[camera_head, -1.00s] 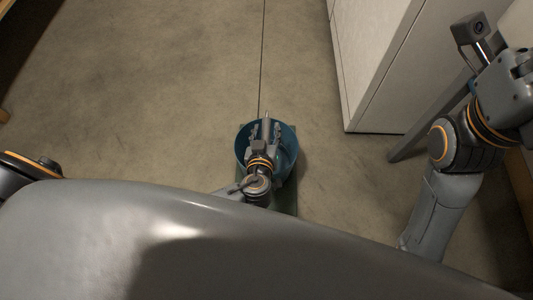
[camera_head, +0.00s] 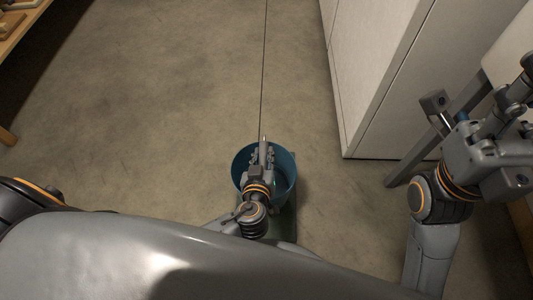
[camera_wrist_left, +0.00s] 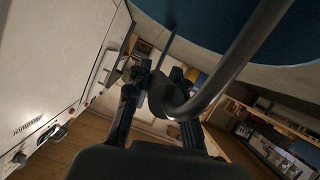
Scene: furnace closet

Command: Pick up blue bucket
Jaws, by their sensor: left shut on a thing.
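The blue bucket (camera_head: 286,172) is in the lower middle of the head view, its round opening facing up. My left gripper (camera_head: 264,150) is over the bucket's opening and hides part of its inside. In the left wrist view the gripper's dark fingers (camera_wrist_left: 161,85) are shut on the bucket's grey handle (camera_wrist_left: 235,52), with the blue bucket side (camera_wrist_left: 205,22) above. I cannot tell whether the bucket touches the floor. My right gripper (camera_head: 512,108) is at the right edge, away from the bucket; its finger opening is unclear.
A white cabinet (camera_head: 390,80) stands at the right, with a grey slanted bar (camera_head: 405,168) by its foot. A wooden shelf (camera_head: 25,28) is at the upper left. The concrete floor (camera_head: 170,100) between them is clear.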

